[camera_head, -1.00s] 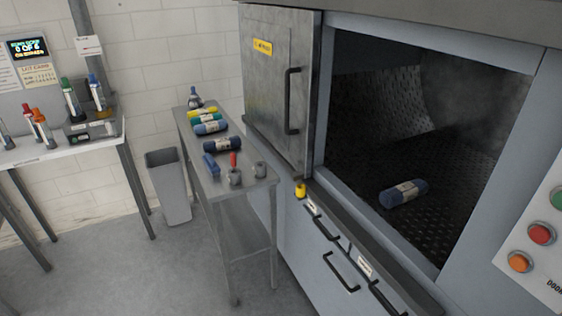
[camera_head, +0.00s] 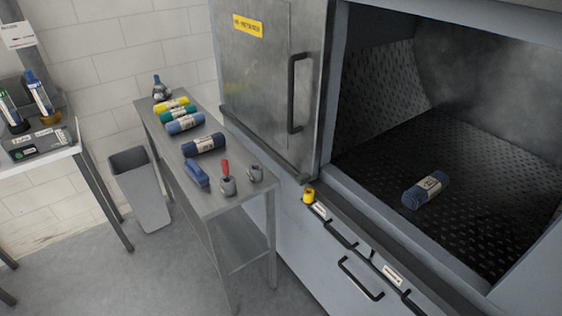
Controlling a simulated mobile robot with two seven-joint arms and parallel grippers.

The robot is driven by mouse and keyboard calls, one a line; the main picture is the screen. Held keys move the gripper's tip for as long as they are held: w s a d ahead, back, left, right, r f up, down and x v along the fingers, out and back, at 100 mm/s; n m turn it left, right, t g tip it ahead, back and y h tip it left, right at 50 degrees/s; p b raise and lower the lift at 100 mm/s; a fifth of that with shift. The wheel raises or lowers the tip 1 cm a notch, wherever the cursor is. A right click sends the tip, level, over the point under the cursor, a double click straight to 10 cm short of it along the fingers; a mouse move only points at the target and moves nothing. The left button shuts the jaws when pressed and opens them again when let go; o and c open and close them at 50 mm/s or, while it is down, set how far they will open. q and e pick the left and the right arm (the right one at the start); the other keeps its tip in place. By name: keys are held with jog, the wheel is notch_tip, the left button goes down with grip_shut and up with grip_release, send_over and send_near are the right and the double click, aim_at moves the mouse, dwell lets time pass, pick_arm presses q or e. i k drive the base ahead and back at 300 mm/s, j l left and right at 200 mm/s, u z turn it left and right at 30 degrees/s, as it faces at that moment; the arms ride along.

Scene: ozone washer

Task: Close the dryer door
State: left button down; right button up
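The dryer door (camera_head: 262,82) is a grey metal panel with a yellow label (camera_head: 248,25) and a black vertical bar handle (camera_head: 293,93). It stands open, slid or swung to the left of the dryer opening. The opening shows the dark perforated drum (camera_head: 465,185), with a dark blue rolled bundle (camera_head: 426,189) with a pale band lying on its floor. Haze hangs in the upper part of the chamber. Neither of my grippers is in view.
A narrow steel table (camera_head: 232,198) stands left of the dryer with several rolled bundles, a blue brush-like item and small metal cups. A grey bin (camera_head: 140,190) is beside it. Another table (camera_head: 60,157) with bottles is at far left. Drawer-type handles (camera_head: 360,280) line the dryer's lower front.

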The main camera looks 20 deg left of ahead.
aim_at(275, 55)
jog(key=i+j, duration=0.2)
jog(key=j, duration=0.15)
jog(key=i+j, duration=0.15)
jog(key=j, duration=0.2)
jog(key=i+j, duration=0.2)
jog(key=j, duration=0.15)
